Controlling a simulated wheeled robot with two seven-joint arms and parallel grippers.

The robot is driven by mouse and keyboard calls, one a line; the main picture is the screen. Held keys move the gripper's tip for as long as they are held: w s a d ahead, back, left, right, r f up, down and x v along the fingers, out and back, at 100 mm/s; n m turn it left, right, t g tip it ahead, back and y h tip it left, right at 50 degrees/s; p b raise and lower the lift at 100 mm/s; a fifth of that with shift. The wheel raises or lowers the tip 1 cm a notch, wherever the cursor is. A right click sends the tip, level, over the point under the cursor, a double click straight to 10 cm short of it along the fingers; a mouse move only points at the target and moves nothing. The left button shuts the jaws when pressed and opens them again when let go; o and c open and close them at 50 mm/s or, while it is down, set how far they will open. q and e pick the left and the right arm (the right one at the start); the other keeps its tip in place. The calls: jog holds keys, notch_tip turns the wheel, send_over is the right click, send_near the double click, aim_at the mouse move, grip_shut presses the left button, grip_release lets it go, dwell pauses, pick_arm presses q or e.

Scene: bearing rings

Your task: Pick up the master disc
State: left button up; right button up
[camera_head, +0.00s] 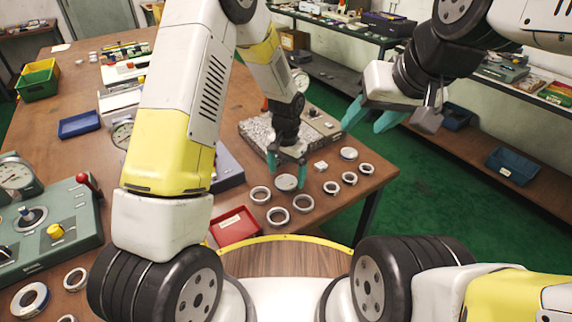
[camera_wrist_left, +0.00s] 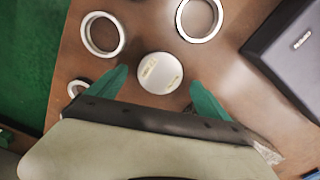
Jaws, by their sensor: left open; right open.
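The master disc (camera_head: 286,183) is a solid round grey-white disc lying flat on the brown table. In the left wrist view the disc (camera_wrist_left: 160,73) shows pale label marks on its face. My left gripper (camera_head: 287,169) is open above the table at the disc. In the left wrist view its two green fingers (camera_wrist_left: 157,92) stand apart, one on either side of the disc's near part, with gaps. I cannot tell the exact height of the fingertips. My right gripper (camera_head: 371,118) is open and empty, raised beyond the table's right edge.
Several metal rings (camera_head: 277,216) lie around the disc. Another disc-like round piece (camera_head: 348,153) lies further right. A granite plate (camera_head: 262,134) is behind my left gripper. A red tray (camera_head: 235,226) stands at the near left. The table's right edge is close.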

pick_arm(q)
jog(key=shift+f, duration=0.95)
jog(key=shift+c, duration=0.2)
grip_shut()
jog(key=shift+r, duration=0.1)
